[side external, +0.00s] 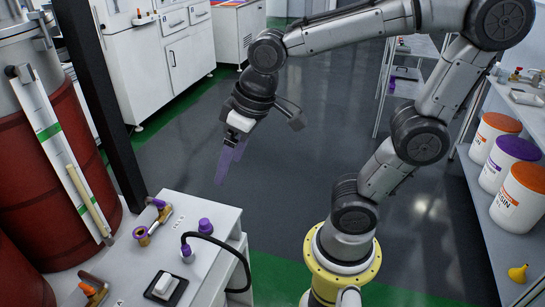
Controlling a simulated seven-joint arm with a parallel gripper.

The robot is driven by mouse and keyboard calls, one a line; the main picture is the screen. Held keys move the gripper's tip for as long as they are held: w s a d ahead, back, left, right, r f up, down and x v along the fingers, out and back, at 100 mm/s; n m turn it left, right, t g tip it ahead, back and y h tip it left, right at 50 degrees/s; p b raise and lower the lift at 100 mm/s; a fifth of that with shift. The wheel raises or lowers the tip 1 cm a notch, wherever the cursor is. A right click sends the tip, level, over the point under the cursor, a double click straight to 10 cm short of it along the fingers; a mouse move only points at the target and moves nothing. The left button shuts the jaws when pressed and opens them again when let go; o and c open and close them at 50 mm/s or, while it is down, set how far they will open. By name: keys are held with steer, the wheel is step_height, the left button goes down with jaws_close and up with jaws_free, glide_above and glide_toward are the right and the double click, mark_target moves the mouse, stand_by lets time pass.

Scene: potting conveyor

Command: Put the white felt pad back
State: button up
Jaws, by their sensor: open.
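My gripper (227,172) hangs in the air above and behind the white bench, its purple fingers pointing down. It is open, and nothing shows between the fingers. A small white block (166,284) lies on a black square base (155,296) at the front of the bench top. It may be the white felt pad, but I cannot tell its material. My gripper is well apart from it, higher and farther back.
The white bench (215,265) carries brass fittings (142,236), a purple cap (205,226) and a black cable (245,265) looping over its right edge. A dark post (105,110) and red drums (40,160) stand left. White tubs (518,195) stand on a shelf at right.

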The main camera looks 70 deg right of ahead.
steer(key=s+d+t, duration=0.1)
steer(key=s+d, duration=0.2)
steer(key=s, duration=0.4)
steer(key=shift+t+h, duration=0.3)
